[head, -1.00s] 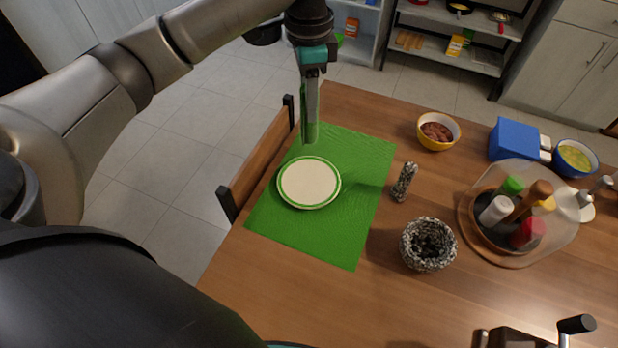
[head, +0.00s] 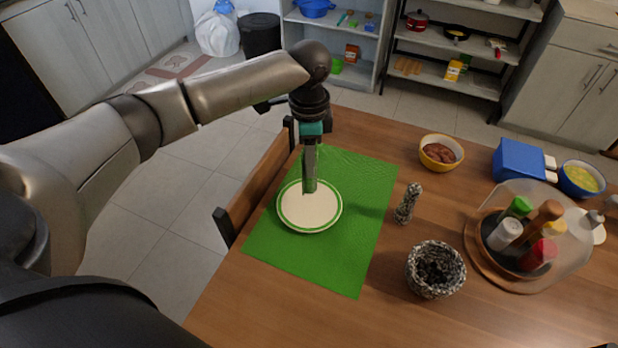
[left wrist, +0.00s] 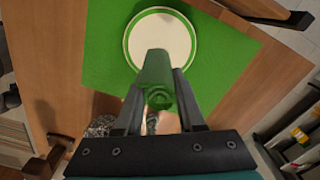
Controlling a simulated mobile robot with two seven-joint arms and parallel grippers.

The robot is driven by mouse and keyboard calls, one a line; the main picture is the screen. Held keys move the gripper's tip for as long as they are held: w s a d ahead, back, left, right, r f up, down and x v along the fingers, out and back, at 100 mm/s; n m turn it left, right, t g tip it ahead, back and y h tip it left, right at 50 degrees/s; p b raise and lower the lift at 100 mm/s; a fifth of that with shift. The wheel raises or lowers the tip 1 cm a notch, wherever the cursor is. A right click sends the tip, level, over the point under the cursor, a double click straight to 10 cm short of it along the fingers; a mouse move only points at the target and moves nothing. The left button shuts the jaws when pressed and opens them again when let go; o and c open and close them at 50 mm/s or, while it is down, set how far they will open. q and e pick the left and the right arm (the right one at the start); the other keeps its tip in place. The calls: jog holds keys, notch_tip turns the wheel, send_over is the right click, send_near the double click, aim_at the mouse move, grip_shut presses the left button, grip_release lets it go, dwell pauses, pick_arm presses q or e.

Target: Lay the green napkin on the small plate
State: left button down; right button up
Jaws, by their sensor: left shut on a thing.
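The small plate (head: 309,212), cream with a green rim, lies on a green placemat (head: 340,255) on the wooden table. My left gripper (head: 309,186) points down over the far part of the plate. It is shut on the rolled green napkin (left wrist: 157,82), which sits between the two fingers in the left wrist view. In that view the plate (left wrist: 172,36) shows just beyond the napkin's end. I cannot tell whether the napkin touches the plate. My right gripper is not in view.
A speckled grinder (head: 408,203) and a speckled bowl (head: 435,270) stand right of the placemat. A tray of spice bottles (head: 520,240) under a clear cover, a yellow bowl (head: 441,152) and a blue box (head: 520,160) are farther right. A chair (head: 262,180) is at the left edge.

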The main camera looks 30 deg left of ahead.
pick_arm(q)
notch_tip(320, 180, down, 5)
jog(key=shift+f+b, duration=0.2)
jog(key=shift+b, duration=0.45)
jog(key=shift+f, duration=0.15)
jog(key=shift+f, duration=0.1)
jog(key=c, duration=0.5)
grip_release()
notch_tip(320, 180, up, 12)
jog(key=p, duration=0.3)
